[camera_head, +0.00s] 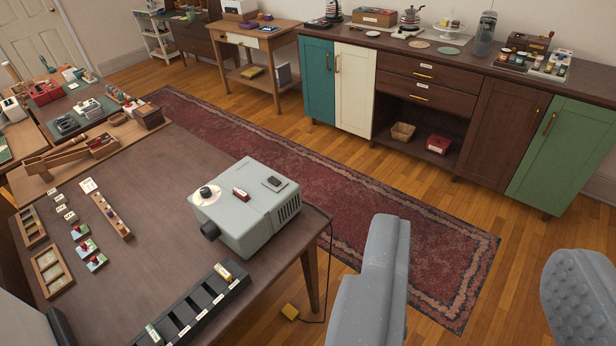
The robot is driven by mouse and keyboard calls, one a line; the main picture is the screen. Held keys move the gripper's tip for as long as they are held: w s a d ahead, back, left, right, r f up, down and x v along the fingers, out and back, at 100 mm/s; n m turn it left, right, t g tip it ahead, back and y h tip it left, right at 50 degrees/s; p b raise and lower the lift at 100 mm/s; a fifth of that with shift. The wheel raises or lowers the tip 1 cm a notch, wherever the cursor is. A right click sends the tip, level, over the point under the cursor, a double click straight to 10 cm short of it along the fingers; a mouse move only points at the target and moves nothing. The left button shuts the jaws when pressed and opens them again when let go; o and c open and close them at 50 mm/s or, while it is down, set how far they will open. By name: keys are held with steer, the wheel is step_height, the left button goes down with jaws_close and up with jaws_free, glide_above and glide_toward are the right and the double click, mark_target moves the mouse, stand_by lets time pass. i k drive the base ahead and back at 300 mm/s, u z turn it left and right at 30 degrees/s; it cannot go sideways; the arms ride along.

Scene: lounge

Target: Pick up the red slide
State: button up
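A small dark-red block with a pale mark (241,194), which looks like the red slide, lies on top of the grey projector (245,222). The projector stands on the brown table left of centre. Small cards with red pieces on them (83,248) lie farther left on the table. My gripper (482,238) shows as two grey fingers at the lower right, wide apart, with only rug and floor visible between them. It is open and empty, to the right of the projector and not touching it.
A black slotted tray (202,308) sits at the table's front edge, with a yellowish piece (232,272) in one slot. Wooden trays (52,271) and a wooden strip (112,214) lie at left. A cable hangs beside the table. A long cabinet (440,60) stands behind the red rug (300,165).

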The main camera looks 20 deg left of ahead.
mark_target(241, 194)
steer(key=z, duration=0.3)
steer(key=i, duration=1.3)
steer(key=u, duration=0.45)
steer(key=i, duration=0.5)
steer(key=u, duration=0.45)
